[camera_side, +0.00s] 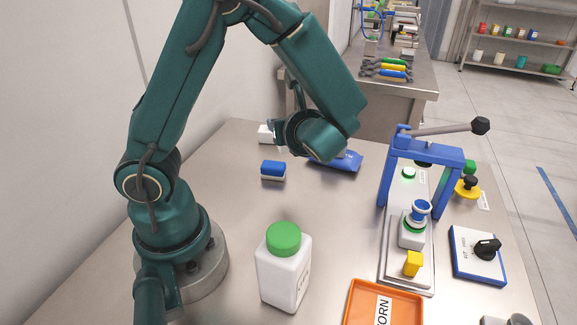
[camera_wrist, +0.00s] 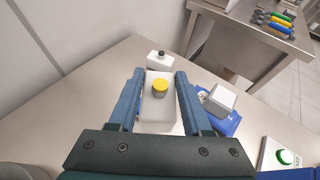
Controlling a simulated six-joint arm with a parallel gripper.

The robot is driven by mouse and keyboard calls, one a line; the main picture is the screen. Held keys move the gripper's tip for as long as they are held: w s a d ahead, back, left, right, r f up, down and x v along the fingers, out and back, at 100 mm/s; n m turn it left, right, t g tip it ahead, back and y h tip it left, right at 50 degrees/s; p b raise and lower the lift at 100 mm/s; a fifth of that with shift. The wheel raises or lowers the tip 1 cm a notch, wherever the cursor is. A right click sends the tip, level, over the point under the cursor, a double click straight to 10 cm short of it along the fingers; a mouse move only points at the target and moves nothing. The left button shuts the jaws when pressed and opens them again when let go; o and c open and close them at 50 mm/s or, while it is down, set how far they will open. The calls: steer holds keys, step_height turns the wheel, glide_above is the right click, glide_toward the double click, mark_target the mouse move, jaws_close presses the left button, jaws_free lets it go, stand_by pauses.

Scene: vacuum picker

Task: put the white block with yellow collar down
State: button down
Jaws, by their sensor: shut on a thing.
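In the wrist view the white block with yellow collar (camera_wrist: 157,112) is between the two blue fingers of my gripper (camera_wrist: 160,75), which are shut on its sides. Its round yellow part faces the camera. The tabletop (camera_wrist: 105,80) shows around the block; I cannot tell whether the block touches it. In the side view my wrist hides most of the gripper, and I cannot make out the held block there.
A white block with dark top (camera_wrist: 160,60) stands just beyond the held one. A blue item (camera_side: 340,160) with a white box (camera_wrist: 222,97) lies to the right. A blue-and-white block (camera_side: 273,170), green-capped bottle (camera_side: 284,270), orange tray (camera_side: 358,298) and blue press (camera_side: 428,152) stand nearer.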

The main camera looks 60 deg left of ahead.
steer(key=s+a+n+g, duration=0.75)
steer(key=s+a, duration=0.25)
steer(key=a, duration=0.3)
steer(key=shift+m+g+h, duration=0.35)
steer(key=shift+h, duration=0.05)
steer(key=shift+d+f, duration=0.15)
steer(key=shift+f, duration=2.5)
steer(key=shift+d+f, duration=0.1)
steer(key=shift+f, duration=2.55)
steer(key=shift+f, duration=0.1)
steer(key=shift+c, duration=1.7)
jaws_free()
